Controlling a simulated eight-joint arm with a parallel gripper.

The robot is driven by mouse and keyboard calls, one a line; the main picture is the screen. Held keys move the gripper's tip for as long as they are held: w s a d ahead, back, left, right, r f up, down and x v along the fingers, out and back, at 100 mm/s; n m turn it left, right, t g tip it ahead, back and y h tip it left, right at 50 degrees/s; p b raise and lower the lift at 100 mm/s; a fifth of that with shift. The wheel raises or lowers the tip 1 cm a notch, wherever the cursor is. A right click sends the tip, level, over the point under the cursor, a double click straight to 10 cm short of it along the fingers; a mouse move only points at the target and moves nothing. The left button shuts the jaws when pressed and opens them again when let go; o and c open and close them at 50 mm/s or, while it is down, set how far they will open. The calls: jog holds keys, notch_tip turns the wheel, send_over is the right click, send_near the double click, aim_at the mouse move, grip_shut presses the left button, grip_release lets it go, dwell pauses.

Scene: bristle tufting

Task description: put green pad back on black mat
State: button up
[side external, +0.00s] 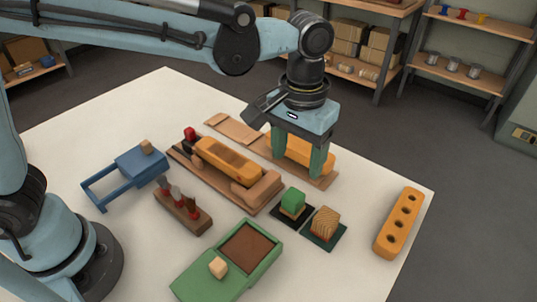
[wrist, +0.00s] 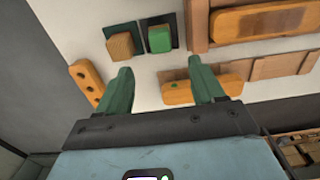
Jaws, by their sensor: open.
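The green pad (side external: 293,199) is a green block with a wooden-coloured lower part. It sits upright on the black mat (side external: 303,219), in front of my gripper in the side view. In the wrist view the green pad (wrist: 159,39) rests on the black mat (wrist: 174,27), beyond my fingertips. My gripper (side external: 298,166) is open and empty, pointing down, its green fingers apart from the pad. The fingers stand over or beside an orange block (side external: 303,149) on a wooden board; contact cannot be told. The open fingers also show in the wrist view (wrist: 160,66).
A striped wooden block (side external: 325,221) on a dark green mat stands right beside the black mat. An orange bar with holes (side external: 399,222) lies at right. A long wooden fixture (side external: 225,165), a green tray (side external: 207,285), a brown tool holder (side external: 183,212) and a blue stand (side external: 135,170) lie left.

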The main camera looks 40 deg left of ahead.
jog(key=s+a+t, duration=0.3)
jog(key=a, duration=0.7)
jog(key=s+a+t, duration=0.3)
jog(key=a+t, duration=0.1)
jog(key=a, duration=0.7)
jog(key=shift+s+a+r, duration=0.2)
jog(key=shift+a+r, duration=0.05)
jog(key=shift+r, duration=0.05)
